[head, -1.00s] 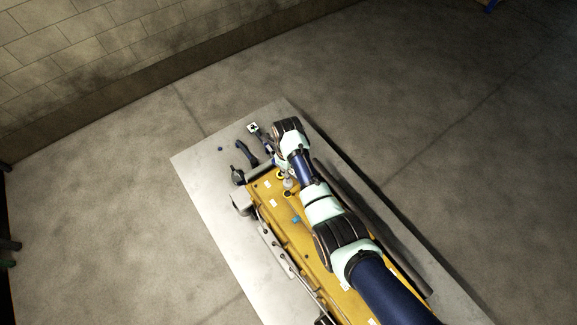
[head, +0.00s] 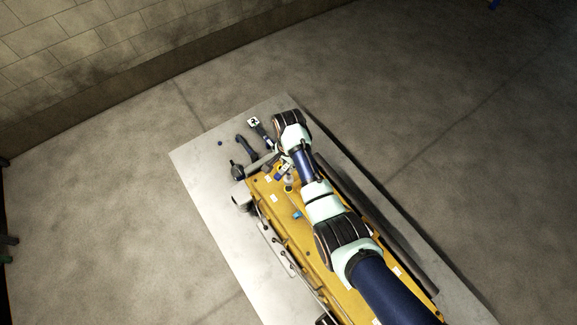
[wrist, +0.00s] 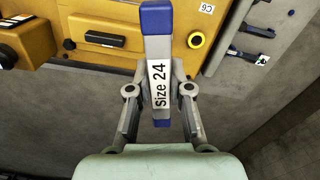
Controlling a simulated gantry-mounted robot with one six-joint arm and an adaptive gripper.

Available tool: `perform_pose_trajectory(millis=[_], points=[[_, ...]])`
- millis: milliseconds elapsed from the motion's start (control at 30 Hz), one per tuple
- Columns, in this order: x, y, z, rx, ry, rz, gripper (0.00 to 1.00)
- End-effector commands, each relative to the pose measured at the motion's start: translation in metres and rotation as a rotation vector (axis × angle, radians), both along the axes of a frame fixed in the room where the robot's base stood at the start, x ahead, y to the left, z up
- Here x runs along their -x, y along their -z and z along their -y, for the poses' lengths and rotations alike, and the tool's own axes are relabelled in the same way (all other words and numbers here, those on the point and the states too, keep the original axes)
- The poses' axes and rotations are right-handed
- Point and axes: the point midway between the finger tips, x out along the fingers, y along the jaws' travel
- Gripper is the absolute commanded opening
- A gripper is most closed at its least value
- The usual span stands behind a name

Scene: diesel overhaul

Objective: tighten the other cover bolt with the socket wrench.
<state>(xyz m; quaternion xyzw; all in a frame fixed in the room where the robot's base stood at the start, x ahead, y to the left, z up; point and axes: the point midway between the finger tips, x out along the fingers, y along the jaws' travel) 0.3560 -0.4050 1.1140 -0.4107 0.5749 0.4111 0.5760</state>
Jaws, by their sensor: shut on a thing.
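My gripper (wrist: 159,78) is shut on the socket wrench (wrist: 157,50), a grey bar with blue ends and a "Size 24" label. In the wrist view the wrench stands upright in the picture between the fingers, its blue top end over the yellow engine (wrist: 112,18). In the head view my gripper (head: 285,166) is over the far end of the yellow engine (head: 288,207), and part of the wrench shows there. A yellow ring with a dark centre (wrist: 196,40) lies right of the wrench. I cannot make out the cover bolt for certain or whether the wrench touches it.
The engine lies on a grey table (head: 205,182). Several tools lie past its far end, among them a dark one (head: 246,148) and one with a white marker tag (head: 254,122). A black handle (wrist: 104,39) sits on the engine. The table's left side has free room.

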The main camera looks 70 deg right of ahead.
Motion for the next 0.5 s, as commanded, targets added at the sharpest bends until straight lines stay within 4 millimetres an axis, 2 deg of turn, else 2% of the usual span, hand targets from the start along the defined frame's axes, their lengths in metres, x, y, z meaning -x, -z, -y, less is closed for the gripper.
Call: perform_pose_trajectory(millis=[33,133,200,500], points=[[0.0,0.008,0.0,0.002,-0.099,0.002,0.0],[0.0,0.012,0.0,0.003,-0.319,0.002,0.0],[0.0,0.003,0.0,0.0,-0.473,0.0,0.0],[-0.001,0.014,0.0,-0.001,-1.104,0.0,0.0]])
